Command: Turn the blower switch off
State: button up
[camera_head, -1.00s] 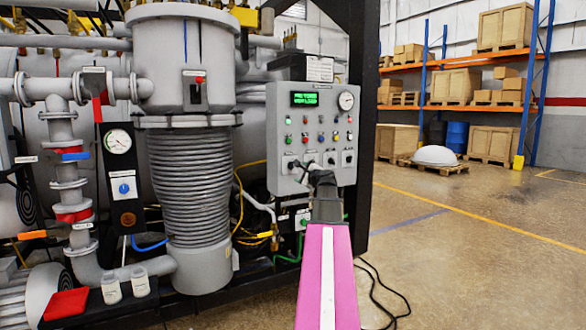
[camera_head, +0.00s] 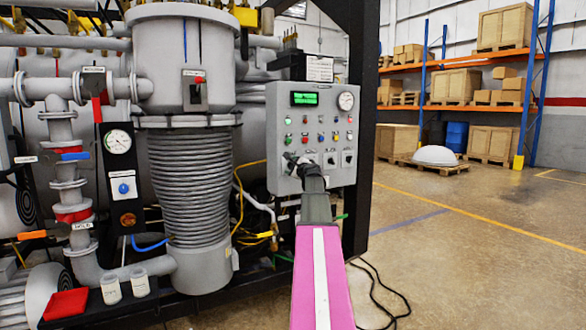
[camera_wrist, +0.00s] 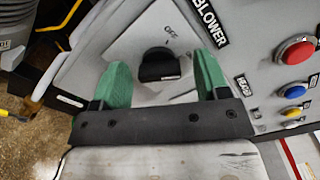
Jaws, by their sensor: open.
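The blower switch (camera_wrist: 159,66) is a black rotary knob on the grey control panel, below the "OFF" mark and beside the black "BLOWER" label (camera_wrist: 208,22) in the wrist view. My gripper (camera_wrist: 161,72) has two green fingers, open, one on each side of the knob with visible gaps between. The knob's pointer direction is hard to tell. In the head view my gripper (camera_head: 296,162) is at the lower left of the control panel (camera_head: 345,125) and hides the leftmost switch there. Two other black switches (camera_head: 330,159) (camera_head: 347,158) show to its right.
Red (camera_wrist: 297,50), blue (camera_wrist: 293,91) and yellow (camera_wrist: 290,112) buttons lie to the right in the wrist view. A ribbed grey column (camera_head: 190,185) stands left of the panel, and a black frame post (camera_head: 364,100) right of it. Open floor (camera_head: 470,240) lies to the right.

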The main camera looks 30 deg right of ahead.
jog(key=c, duration=0.9)
jog(key=shift+n, duration=0.4)
jog(key=n, duration=1.1)
jog(key=o, duration=0.9)
